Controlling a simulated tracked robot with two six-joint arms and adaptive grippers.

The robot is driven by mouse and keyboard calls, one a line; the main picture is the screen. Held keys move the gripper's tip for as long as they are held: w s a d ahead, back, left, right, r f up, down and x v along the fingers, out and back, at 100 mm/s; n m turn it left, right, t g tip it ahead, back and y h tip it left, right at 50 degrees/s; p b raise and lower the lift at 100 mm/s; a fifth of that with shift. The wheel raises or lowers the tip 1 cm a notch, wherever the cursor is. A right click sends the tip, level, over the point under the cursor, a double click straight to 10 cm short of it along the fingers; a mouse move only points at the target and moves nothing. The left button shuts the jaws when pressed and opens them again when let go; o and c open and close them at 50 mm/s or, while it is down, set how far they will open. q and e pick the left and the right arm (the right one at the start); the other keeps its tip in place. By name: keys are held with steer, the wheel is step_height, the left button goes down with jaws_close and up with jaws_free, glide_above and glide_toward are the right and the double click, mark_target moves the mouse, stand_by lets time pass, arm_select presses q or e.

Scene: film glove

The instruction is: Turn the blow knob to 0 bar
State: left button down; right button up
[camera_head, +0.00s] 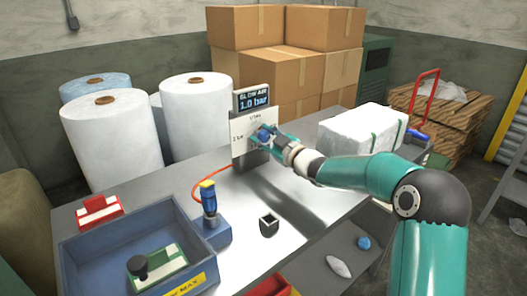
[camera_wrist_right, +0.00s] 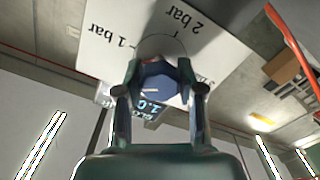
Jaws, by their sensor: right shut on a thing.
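The blue blow knob (camera_wrist_right: 160,83) sits on a white dial plate (camera_head: 241,133) that stands upright on the bench. The display (camera_head: 254,98) above the plate reads 1.0 bar. My right gripper (camera_head: 266,136) reaches the plate from the right and is shut on the knob; in the right wrist view its two fingers (camera_wrist_right: 160,90) lie on either side of the knob. The plate shows the marks 1 bar and 2 bar upside down in the wrist view, and the fingers hide part of its scale. My left gripper is in neither view.
A blue crate (camera_head: 75,262) holds a green and white block (camera_head: 158,268). A blue tool (camera_head: 209,200) with an orange hose, a small dark cup (camera_head: 269,226) and a red block (camera_head: 99,209) stand on the bench. A white wrapped bundle (camera_head: 350,131) lies behind my right arm.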

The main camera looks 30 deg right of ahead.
steer(key=n+b, duration=0.5)
steer(key=shift+a+f+n+b, duration=0.1)
steer(key=shift+f+n+b, duration=0.2)
steer(key=shift+f, duration=0.05)
steer(key=n+b, duration=0.2)
steer(key=n, duration=0.1)
steer(key=shift+n, duration=0.3)
steer(key=shift+a+f+n+b, duration=0.1)
steer(key=shift+n+b, duration=0.85)
steer(key=shift+n, duration=0.45)
steer(key=o, duration=1.2)
steer(key=shift+c, duration=0.2)
steer(key=shift+r, duration=0.2)
steer(key=shift+s+r, duration=0.1)
